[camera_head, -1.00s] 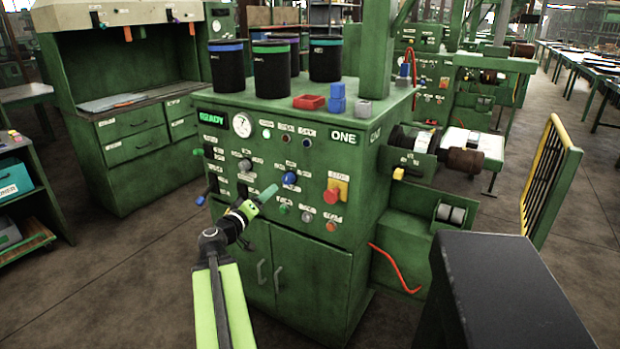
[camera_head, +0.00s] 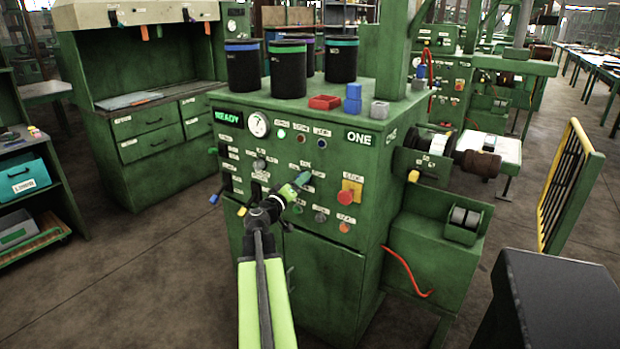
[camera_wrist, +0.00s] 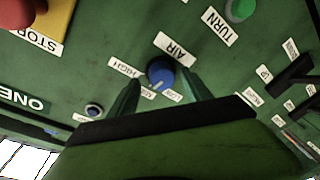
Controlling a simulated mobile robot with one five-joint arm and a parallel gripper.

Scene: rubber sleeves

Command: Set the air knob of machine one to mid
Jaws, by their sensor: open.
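Machine one (camera_head: 368,160) is a green cabinet with "ONE" on its upper panel. Its blue air knob (camera_wrist: 160,71) shows in the wrist view, under the "AIR" label and with HIGH, MID and LOW labels around it. A pale mark is on the knob's lower edge, but which label it points to is hard to tell. My gripper (camera_head: 303,180) is at the panel and hides the knob in the head view. In the wrist view my gripper (camera_wrist: 161,90) is open, with one green finger on either side of the knob. Contact cannot be told.
A red stop button (camera_head: 346,197) on a yellow plate is to the right of my gripper. A green knob (camera_wrist: 240,10) labelled TURN is near in the wrist view. Dark canisters (camera_head: 288,72) stand on the machine's top. Open floor lies left of the machine.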

